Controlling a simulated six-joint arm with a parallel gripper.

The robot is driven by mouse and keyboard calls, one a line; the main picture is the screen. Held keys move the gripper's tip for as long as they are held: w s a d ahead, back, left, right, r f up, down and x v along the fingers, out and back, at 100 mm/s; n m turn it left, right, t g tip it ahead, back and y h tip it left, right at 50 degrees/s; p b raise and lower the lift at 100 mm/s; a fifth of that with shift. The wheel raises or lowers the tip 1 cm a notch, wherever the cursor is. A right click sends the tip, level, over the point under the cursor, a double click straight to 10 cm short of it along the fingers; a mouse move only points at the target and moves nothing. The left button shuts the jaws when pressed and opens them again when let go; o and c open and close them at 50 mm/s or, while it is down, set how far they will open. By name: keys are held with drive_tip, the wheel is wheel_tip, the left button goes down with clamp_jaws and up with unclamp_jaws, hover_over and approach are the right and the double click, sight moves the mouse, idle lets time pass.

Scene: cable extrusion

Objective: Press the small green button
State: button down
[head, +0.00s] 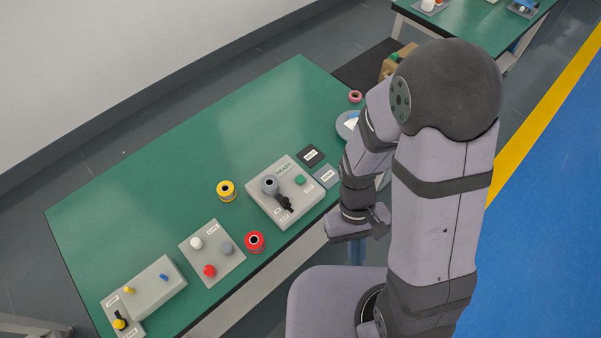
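A small green square button (300,180) sits at the right side of the top of a grey control box (262,205), near the right front of the green table. My gripper (378,221) hangs to the right of the box, past the table's front edge and apart from the button. Its fingers are small and partly hidden by my arm, so I cannot tell whether they are open or shut.
The table's back left (130,205) is clear.

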drive_tip(key=w+a+f+m+t+p, duration=0.1)
drive_tip(key=w+a+f+m+t, duration=0.1)
drive_tip(key=w+f, duration=0.3)
wheel_tip(320, 180, up, 5)
drive_tip(key=m+t+y, duration=0.6)
drive_tip(key=m+t, duration=0.5)
drive_tip(key=m, duration=1.1)
hover_over(302, 182)
drive_tip(key=shift+f+m, duration=0.25)
drive_tip(key=shift+m, duration=0.05)
drive_tip(key=shift+f, duration=0.15)
wheel_tip(302, 182, down, 9)
drive_tip(key=b, duration=0.7)
drive_tip(key=shift+r, duration=0.2)
drive_tip(key=shift+f+b, duration=0.15)
drive_tip(key=shift+b, duration=0.15)
